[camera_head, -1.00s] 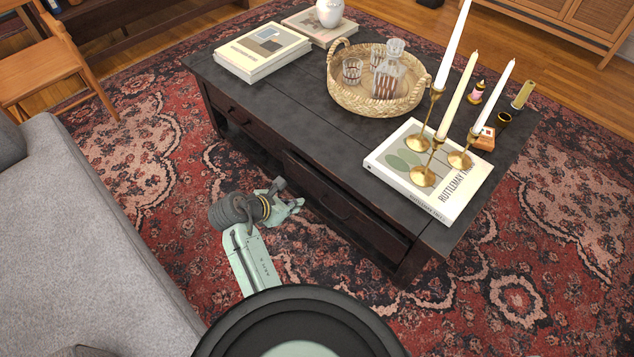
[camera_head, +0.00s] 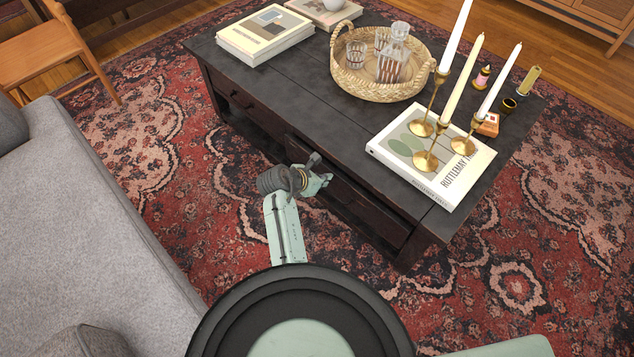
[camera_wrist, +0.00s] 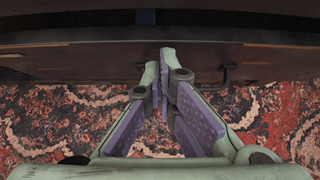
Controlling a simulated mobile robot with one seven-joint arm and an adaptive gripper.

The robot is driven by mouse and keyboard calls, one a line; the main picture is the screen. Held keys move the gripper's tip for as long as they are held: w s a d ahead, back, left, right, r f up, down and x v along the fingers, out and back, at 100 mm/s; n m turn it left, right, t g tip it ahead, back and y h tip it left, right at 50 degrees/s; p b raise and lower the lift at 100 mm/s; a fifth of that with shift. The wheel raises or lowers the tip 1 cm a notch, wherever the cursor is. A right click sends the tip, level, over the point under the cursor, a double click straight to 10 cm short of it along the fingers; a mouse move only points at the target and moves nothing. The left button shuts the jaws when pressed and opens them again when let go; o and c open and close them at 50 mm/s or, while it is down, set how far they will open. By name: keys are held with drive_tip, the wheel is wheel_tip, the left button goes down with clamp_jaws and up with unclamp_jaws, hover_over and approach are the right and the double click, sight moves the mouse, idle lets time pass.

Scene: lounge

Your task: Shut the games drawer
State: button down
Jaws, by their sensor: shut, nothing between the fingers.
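The dark wooden coffee table (camera_head: 290,100) has two drawer fronts along its near long side. The right-hand drawer (camera_head: 368,204) seems to stand slightly out from the table; its contents are hidden. The left-hand drawer (camera_head: 240,97) looks flush. My gripper (camera_head: 325,180) is at the left part of the right-hand drawer front. In the wrist view my gripper (camera_wrist: 165,55) is shut and empty, its fingertips against or very near the dark drawer front (camera_wrist: 100,62). I cannot tell if they touch. A small dark handle (camera_wrist: 228,74) shows just right of the fingertips.
A wicker tray (camera_head: 345,88) with glassware, a book (camera_head: 455,190) under brass candlesticks (camera_head: 425,160), and a stack of books (camera_head: 262,45) stand on the tabletop. A grey sofa (camera_head: 90,240) is at the left. Patterned rug (camera_head: 500,290) covers the floor between.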

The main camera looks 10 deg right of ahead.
drive_tip(key=shift+w, duration=0.1)
drive_tip(key=shift+w+d+p, duration=0.8)
drive_tip(key=shift+d+p, duration=0.15)
drive_tip(key=shift+d, duration=0.15)
